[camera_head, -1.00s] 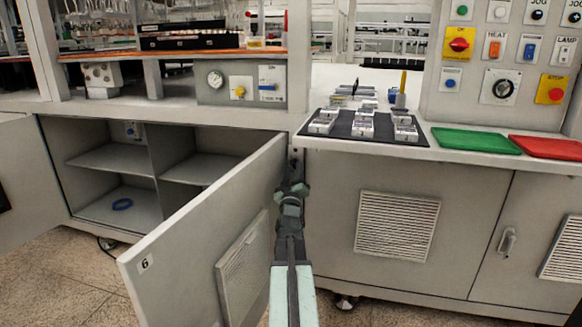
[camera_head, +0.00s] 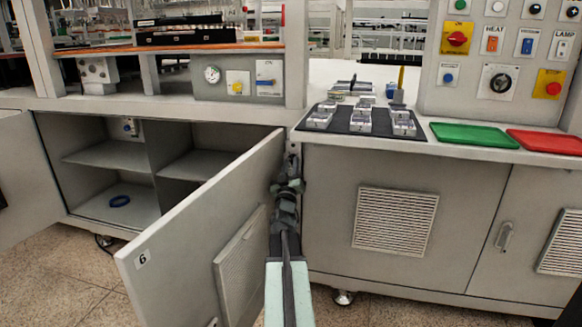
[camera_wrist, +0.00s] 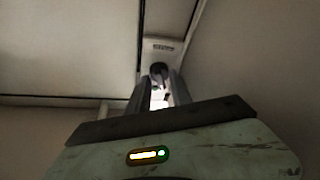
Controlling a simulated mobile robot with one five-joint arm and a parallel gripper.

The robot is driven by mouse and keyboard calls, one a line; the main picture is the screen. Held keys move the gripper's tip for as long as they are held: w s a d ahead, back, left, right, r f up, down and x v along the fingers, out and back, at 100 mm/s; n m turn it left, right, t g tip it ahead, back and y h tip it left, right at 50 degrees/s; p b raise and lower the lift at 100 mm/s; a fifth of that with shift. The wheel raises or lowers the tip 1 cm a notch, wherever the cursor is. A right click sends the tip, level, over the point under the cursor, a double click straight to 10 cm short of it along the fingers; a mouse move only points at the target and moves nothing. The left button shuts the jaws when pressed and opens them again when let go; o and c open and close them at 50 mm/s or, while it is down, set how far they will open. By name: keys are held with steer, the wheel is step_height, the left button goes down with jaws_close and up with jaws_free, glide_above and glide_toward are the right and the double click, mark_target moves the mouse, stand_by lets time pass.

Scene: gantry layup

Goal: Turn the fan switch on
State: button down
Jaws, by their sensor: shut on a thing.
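My gripper (camera_head: 289,166) is at the narrow post under the counter's left corner, between the open cabinet door and the right cabinet front. In the wrist view its two fingers (camera_wrist: 158,90) close on a dark rounded knob (camera_wrist: 158,72). A small label (camera_wrist: 163,45) sits above the knob on a pale upright strip; its text is too blurred to read. The knob may be the fan switch, but I cannot read that. A bright patch shows between the fingers. In the head view the fingertips and knob are too small to tell apart.
The open door (camera_head: 195,230) marked 6 stands close on the left of my arm. The right cabinet front (camera_head: 460,185) is close on the right. Above are a black mat (camera_head: 340,127), green tray (camera_head: 475,135) and red tray (camera_head: 548,142). Floor shows below.

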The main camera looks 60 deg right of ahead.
steer(key=c, duration=1.5)
jaws_free()
steer(key=b+v, duration=0.2)
steer(key=v, duration=0.5)
steer(key=shift+a+f+b, duration=0.15)
steer(key=shift+a+b, duration=0.2)
steer(key=shift+b, duration=0.05)
steer(key=shift+s, duration=0.15)
